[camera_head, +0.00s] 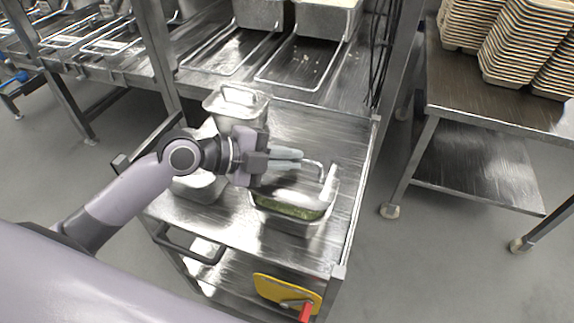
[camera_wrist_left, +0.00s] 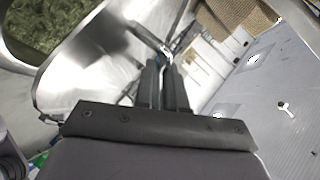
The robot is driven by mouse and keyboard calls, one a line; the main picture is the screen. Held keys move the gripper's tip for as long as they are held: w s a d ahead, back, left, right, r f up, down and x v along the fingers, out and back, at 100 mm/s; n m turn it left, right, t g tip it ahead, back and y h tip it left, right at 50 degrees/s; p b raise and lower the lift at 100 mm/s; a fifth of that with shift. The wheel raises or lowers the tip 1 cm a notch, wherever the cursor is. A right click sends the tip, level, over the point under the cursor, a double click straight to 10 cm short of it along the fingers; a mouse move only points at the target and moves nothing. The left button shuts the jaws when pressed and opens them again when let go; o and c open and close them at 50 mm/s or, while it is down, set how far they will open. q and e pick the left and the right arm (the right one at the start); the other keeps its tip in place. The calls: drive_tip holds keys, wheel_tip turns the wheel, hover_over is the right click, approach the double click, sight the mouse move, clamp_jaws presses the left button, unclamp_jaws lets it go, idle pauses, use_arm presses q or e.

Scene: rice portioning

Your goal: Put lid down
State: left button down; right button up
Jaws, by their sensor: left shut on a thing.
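The metal lid (camera_head: 300,188) is held tilted at the right part of a steel container (camera_head: 284,224) with chopped green food (camera_head: 290,208) in it. My left gripper (camera_head: 303,158) reaches in from the left and is shut on the lid's handle (camera_head: 314,166). In the left wrist view the closed fingers (camera_wrist_left: 163,70) meet the bar-like handle (camera_wrist_left: 150,38), and the green food (camera_wrist_left: 48,25) shows at the top left. I cannot tell whether the lid touches the container's rim. My right gripper is not in view.
The container stands on a steel cart (camera_head: 240,232). Another lidded container (camera_head: 236,106) and an open pan (camera_head: 200,188) stand close by on it. Wire racks hang at the counter behind. A yellow board (camera_head: 285,291) is on the cart's lower front. Stacked trays (camera_head: 528,40) stand at right.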

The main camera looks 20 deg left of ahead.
sight(294, 171)
use_arm(q)
wheel_tip(294, 171, down, 2)
drive_tip(key=shift+f, duration=0.25)
drive_tip(key=shift+f+b, duration=0.55)
drive_tip(key=shift+b, duration=0.2)
drive_tip(key=c, duration=1.1)
unclamp_jaws()
drive_tip(key=shift+c, duration=0.2)
